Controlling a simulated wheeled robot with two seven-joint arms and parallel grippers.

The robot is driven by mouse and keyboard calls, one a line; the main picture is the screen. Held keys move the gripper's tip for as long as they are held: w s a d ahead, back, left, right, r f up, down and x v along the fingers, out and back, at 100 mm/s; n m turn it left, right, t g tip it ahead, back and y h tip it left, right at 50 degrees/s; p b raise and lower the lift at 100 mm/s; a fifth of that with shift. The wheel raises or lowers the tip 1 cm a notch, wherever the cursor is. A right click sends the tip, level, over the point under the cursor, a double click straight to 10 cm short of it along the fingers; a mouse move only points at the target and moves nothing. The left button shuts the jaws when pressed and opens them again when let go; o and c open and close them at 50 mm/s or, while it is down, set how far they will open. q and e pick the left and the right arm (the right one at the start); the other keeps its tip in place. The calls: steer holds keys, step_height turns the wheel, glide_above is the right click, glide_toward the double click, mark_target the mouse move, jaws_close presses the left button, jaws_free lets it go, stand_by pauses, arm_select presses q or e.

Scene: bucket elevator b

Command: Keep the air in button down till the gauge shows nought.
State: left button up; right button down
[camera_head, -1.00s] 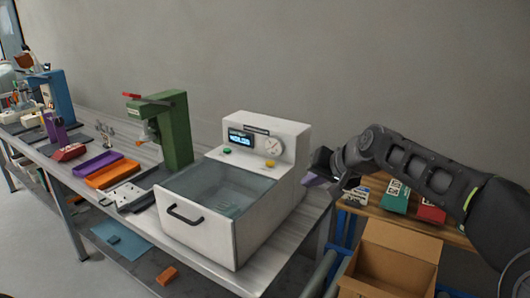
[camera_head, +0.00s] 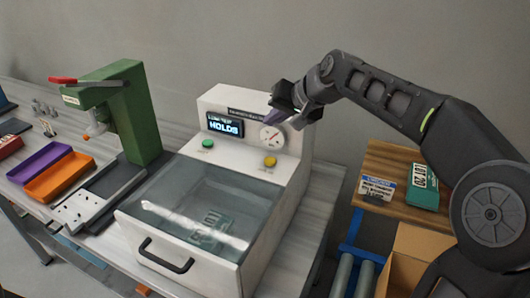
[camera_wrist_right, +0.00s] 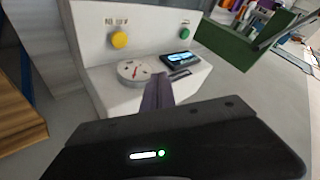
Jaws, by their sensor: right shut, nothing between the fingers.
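The white test machine (camera_head: 290,190) stands on the bench with a clear-lidded chamber in front. Its screen (camera_head: 225,125) reads "HOLDS" on the lower line. A round gauge (camera_head: 271,138) sits right of the screen; its exact reading is too small to tell. A yellow button (camera_head: 270,161) is below the gauge and a green button (camera_head: 207,144) is below the screen. Both also show in the right wrist view, yellow (camera_wrist_right: 120,40) and green (camera_wrist_right: 185,32). My right gripper (camera_head: 275,117) is shut and empty, close above the gauge, apart from the yellow button. My left gripper is out of view.
A green press (camera_head: 140,110) stands left of the machine, with purple (camera_head: 38,160) and orange (camera_head: 60,177) trays beside it. A cardboard box (camera_head: 410,255) and a wooden shelf with packets (camera_head: 378,189) are at the right.

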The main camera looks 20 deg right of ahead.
mark_target(273, 162)
step_height(273, 162, down, 9)
steer(key=b, duration=0.7)
steer(key=shift+s+r, duration=0.1)
stand_by(2.0)
steer(key=shift+f+b, duration=0.4)
steer(key=shift+b, duration=0.05)
steer(key=shift+f+b, duration=0.5)
steer(key=shift+f, duration=0.1)
stand_by(1.3)
steer(key=shift+r, duration=0.1)
stand_by(1.2)
steer(key=shift+r+p, duration=0.8)
steer(key=shift+r, duration=0.15)
